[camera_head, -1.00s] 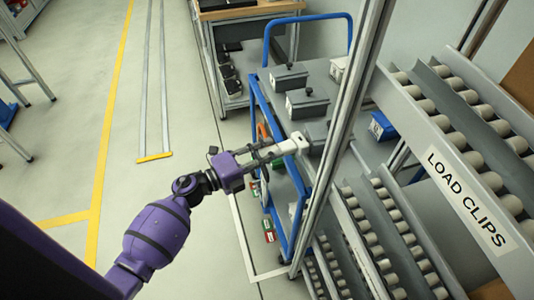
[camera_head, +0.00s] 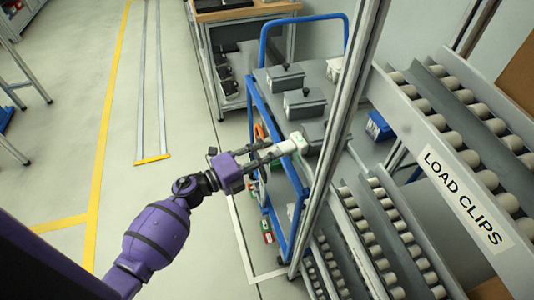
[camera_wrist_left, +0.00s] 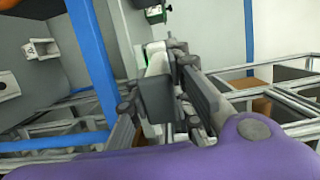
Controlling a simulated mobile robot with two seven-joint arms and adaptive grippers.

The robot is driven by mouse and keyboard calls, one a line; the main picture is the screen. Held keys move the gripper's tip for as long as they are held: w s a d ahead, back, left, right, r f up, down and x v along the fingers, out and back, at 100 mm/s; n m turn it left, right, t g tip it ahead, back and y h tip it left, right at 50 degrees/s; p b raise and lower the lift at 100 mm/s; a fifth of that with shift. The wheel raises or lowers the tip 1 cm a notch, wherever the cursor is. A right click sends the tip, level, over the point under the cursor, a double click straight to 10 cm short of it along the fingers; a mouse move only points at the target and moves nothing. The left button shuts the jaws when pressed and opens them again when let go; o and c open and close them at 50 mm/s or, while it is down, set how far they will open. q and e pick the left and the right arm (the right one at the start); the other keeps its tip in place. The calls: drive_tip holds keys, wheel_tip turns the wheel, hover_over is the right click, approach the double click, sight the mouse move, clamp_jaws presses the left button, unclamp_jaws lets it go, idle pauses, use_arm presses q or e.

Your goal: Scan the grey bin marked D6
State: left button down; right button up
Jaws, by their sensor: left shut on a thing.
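My left gripper (camera_head: 262,160) is shut on a white hand-held device, likely the scanner (camera_head: 286,147), at the near side of the blue-framed cart. In the left wrist view the scanner (camera_wrist_left: 157,62) shows between the fingers, with a green glow at its edge. No D6 marking is readable. My right gripper is out of view.
The blue-railed cart (camera_head: 292,183) stands behind an upright metal post (camera_head: 335,130). A roller rack labelled LOAD CLIPS (camera_head: 465,198) fills the right, with a blue bin (camera_head: 379,126) behind the post. A workbench (camera_head: 245,14) is at the back.

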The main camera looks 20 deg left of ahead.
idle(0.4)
use_arm(q)
drive_tip(key=shift+w+a+v, duration=0.1)
drive_tip(key=shift+a+v, duration=0.05)
drive_tip(key=shift+v, duration=1.15)
drive_tip(key=shift+w+a+v, duration=0.1)
drive_tip(key=shift+w+v, duration=0.05)
drive_tip(key=shift+v, duration=1.2)
drive_tip(key=shift+w+a+v, duration=0.1)
drive_tip(key=shift+a+v, duration=0.05)
drive_tip(key=shift+v, duration=1.15)
